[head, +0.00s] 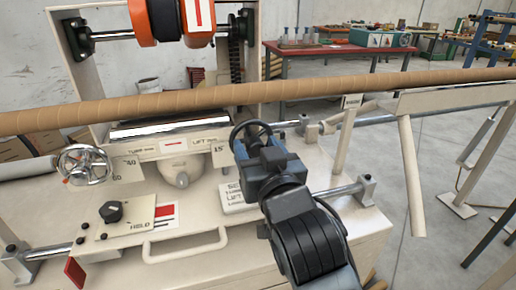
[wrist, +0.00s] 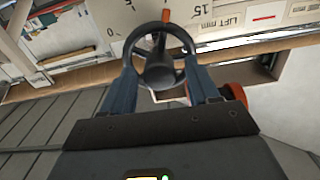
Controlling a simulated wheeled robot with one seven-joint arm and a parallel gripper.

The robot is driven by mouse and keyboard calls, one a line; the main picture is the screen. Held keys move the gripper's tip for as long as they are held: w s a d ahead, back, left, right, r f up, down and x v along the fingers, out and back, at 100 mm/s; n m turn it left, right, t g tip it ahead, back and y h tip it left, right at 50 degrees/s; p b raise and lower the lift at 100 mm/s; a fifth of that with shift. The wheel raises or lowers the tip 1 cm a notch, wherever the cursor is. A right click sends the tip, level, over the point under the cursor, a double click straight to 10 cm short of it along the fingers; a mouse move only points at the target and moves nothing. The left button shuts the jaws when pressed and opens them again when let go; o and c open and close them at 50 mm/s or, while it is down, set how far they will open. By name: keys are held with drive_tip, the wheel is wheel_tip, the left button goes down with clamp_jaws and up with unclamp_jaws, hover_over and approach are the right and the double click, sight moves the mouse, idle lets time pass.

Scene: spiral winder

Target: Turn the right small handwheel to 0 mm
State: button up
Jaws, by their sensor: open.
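The right small handwheel, a black wheel with a dark hub, shows in the head view (head: 236,137) and face-on in the wrist view (wrist: 133,45). My gripper (head: 262,158) is at the wheel and hides part of it in the head view. In the wrist view my gripper (wrist: 160,72) is open, with one blue-grey finger at each side of the lower wheel. I cannot tell whether the fingers touch the rim.
A chrome handwheel (head: 84,164) stands at the left. A long brown tube (head: 300,88) crosses above my arm. A HOLD plate with a black knob (head: 111,212) and a pale handle (head: 185,247) lie front left. A steel rail (head: 345,190) runs at the right.

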drive_tip(key=shift+c, duration=0.3)
drive_tip(key=c, duration=1)
drive_tip(key=shift+r+n+p, duration=0.15)
drive_tip(key=shift+n+p, duration=0.15)
drive_tip(key=shift+p, duration=0.05)
drive_tip(key=n+p, duration=0.2)
drive_tip(key=shift+r+n, duration=0.15)
drive_tip(key=shift+n, duration=0.25)
drive_tip(key=n+p, duration=0.4)
drive_tip(key=n, duration=0.1)
drive_tip(key=shift+a, duration=0.15)
drive_tip(key=n+p, duration=0.3)
drive_tip(key=n, duration=0.1)
drive_tip(key=shift+a+n, duration=0.1)
drive_tip(key=shift+n, duration=0.3)
drive_tip(key=shift+n+p, duration=1.05)
drive_tip(key=shift+n, duration=0.15)
drive_tip(key=shift+a+f+n, duration=0.1)
drive_tip(key=shift+f+n, duration=0.1)
drive_tip(key=shift+n, duration=0.1)
